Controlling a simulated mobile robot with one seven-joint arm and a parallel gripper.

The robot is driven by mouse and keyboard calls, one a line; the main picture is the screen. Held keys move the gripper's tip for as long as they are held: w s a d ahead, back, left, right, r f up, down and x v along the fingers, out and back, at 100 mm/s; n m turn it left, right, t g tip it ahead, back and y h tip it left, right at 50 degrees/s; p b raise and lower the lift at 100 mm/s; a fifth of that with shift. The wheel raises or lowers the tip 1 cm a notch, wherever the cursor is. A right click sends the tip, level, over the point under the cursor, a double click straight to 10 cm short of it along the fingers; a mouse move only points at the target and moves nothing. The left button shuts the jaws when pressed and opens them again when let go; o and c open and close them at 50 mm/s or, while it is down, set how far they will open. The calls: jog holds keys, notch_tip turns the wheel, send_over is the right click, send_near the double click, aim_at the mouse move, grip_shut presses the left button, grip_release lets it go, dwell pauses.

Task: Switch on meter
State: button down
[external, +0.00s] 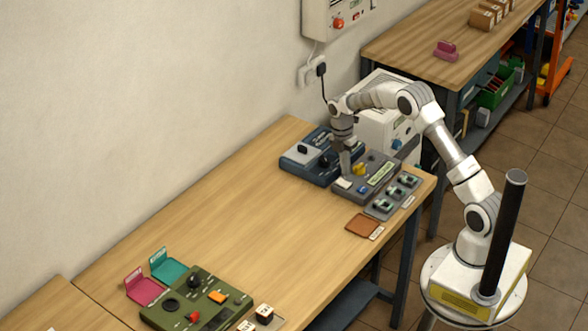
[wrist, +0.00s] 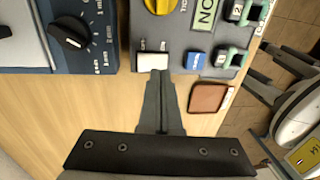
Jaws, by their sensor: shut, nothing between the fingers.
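A grey device (external: 352,190), which looks like the meter, sits at the far end of the long wooden bench. It has a yellow knob (wrist: 162,5), a greenish display (wrist: 205,15), a white rocker or key (wrist: 152,62) and a blue button (wrist: 197,60). The display is cut off in the wrist view, and its text cannot be read in full. My gripper (wrist: 160,76) is shut and empty, its tips just at the near edge of the white rocker. In the external view my gripper (external: 346,172) points down over the device. I cannot tell whether it touches.
A blue device (wrist: 70,35) with a black dial stands left of the meter. Terminal blocks (wrist: 235,58) and a brown pad (wrist: 208,97) lie to the right. A green panel (external: 197,300) is at the near end. The bench middle is clear.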

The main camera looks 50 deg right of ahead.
notch_tip(320, 180, up, 11)
jog(key=s, duration=0.1)
jog(key=shift+s, duration=0.15)
dwell(0.4)
notch_tip(320, 180, up, 9)
jog(key=m+t, duration=0.2)
jog(key=m, duration=0.2)
send_over(348, 185)
jog(key=s+a, duration=0.4)
jog(key=s, duration=0.1)
jog(key=s+a+r+m+t, duration=0.1)
jog(key=s+a+r+m, duration=0.4)
jog(key=s, duration=0.3)
jog(key=s+a+m+t, duration=0.2)
jog(key=s+m, duration=0.2)
jog(key=s, duration=0.4)
jog(key=s+a+r+m+t, duration=0.1)
jog(key=s+a+m+t, duration=0.1)
jog(key=s+m, duration=0.3)
jog(key=s+a, duration=0.1)
jog(key=s, duration=0.3)
jog(key=shift+s, duration=0.3)
jog(key=shift+a, duration=0.1)
